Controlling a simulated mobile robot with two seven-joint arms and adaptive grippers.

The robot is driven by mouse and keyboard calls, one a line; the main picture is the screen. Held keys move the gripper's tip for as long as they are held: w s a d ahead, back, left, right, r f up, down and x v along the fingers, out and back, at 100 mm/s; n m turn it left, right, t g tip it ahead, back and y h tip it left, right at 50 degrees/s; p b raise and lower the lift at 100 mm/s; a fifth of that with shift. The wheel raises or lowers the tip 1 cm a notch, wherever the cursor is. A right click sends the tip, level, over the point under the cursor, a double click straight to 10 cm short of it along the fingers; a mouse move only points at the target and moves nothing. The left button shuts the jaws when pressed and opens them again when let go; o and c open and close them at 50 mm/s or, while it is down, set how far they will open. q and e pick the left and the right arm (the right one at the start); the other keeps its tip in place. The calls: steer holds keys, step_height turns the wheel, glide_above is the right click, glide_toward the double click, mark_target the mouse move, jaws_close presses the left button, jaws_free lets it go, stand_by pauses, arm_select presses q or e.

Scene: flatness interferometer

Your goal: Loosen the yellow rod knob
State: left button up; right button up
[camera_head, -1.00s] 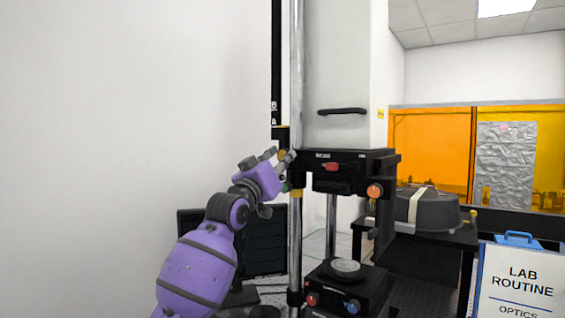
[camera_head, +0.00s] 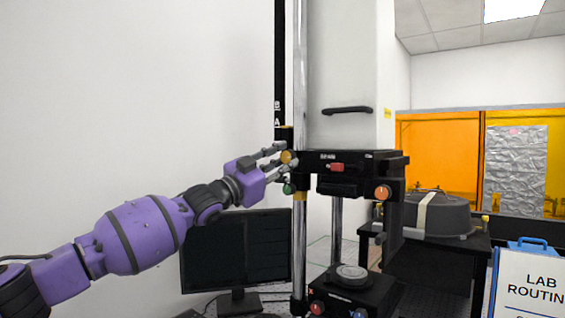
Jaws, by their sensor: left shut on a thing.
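The yellow rod knob (camera_head: 288,157) is on the side of the black clamp at the chrome rod (camera_head: 299,70) of the interferometer. My left gripper (camera_head: 284,158) comes in from the left, with its grey fingers closed around the knob, one above and one below. A green knob (camera_head: 289,188) sits just below the fingers. The black instrument head (camera_head: 345,160) with a red switch (camera_head: 337,168) and an orange knob (camera_head: 382,193) is to the right of the rod. My right gripper is out of view.
A dark monitor (camera_head: 235,250) stands below my left forearm. A black lower stage (camera_head: 350,292) with a round grey disc (camera_head: 349,274) is at the rod's foot. A dark round case (camera_head: 440,215) sits on a table at right, near a lab sign (camera_head: 535,285).

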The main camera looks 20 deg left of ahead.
arm_select(q)
steer(key=shift+d+f+m+g, duration=0.2)
steer(key=shift+d+m+g, duration=0.1)
steer(key=shift+m, duration=0.3)
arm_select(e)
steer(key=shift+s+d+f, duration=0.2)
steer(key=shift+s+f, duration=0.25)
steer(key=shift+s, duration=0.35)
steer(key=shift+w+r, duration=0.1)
arm_select(q)
steer(key=o, duration=0.9)
steer(key=shift+o, duration=0.5)
steer(key=shift+s+r, duration=0.1)
steer(key=shift+s, duration=0.05)
steer(key=shift+a, duration=0.15)
steer(key=v, duration=1.1)
steer(key=shift+s+f, duration=0.3)
steer(key=shift+f, duration=0.05)
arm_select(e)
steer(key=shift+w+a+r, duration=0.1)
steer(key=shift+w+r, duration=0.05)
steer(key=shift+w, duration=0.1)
arm_select(q)
steer(key=shift+a, duration=0.1)
